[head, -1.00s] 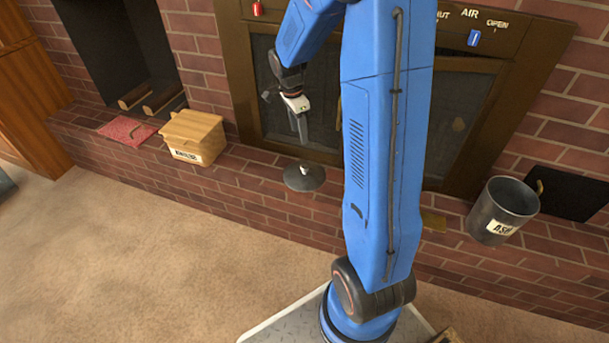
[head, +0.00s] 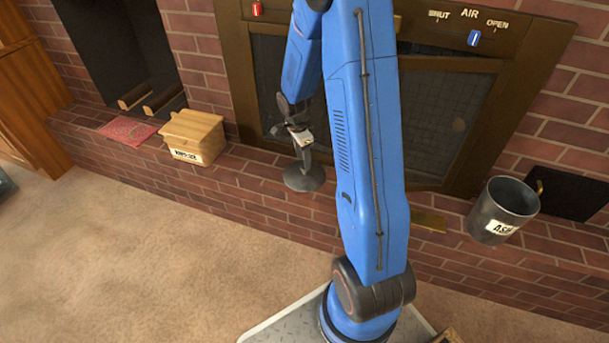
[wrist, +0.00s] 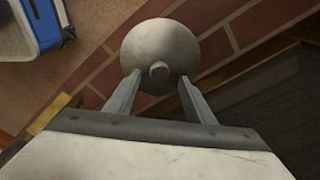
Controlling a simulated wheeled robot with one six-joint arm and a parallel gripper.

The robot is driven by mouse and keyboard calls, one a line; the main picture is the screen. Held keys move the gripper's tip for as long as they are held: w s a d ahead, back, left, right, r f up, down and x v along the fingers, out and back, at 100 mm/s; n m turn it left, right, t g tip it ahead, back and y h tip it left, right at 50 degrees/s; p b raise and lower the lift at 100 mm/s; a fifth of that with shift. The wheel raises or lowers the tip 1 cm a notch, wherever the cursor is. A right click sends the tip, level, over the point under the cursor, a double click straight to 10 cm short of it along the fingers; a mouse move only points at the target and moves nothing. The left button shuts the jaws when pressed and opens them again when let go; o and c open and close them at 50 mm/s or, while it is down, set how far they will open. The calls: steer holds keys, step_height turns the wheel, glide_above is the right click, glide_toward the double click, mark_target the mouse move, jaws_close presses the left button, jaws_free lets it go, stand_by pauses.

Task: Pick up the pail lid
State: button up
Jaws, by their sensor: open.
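The pail lid (head: 304,180) is a round grey metal disc lying on the brick hearth in front of the stove door. In the wrist view the lid (wrist: 160,45) shows from above with a small round knob at its middle. My gripper (head: 303,162) is above the lid, pointing down. In the wrist view my gripper (wrist: 155,82) is open, its two fingers apart on either side of the knob's line. Nothing is held. Whether the fingertips touch the lid I cannot tell.
A grey pail labelled ASH (head: 502,211) stands on the hearth at the right. A wooden box (head: 193,137) and a red mat (head: 129,130) are on the hearth at the left. The stove front (head: 450,110) rises behind. The carpet (head: 130,250) is clear.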

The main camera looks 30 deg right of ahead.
mark_target(304, 171)
steer(key=shift+d+f, duration=0.15)
steer(key=shift+f, duration=1.55)
jaws_close()
steer(key=shift+s, duration=0.1)
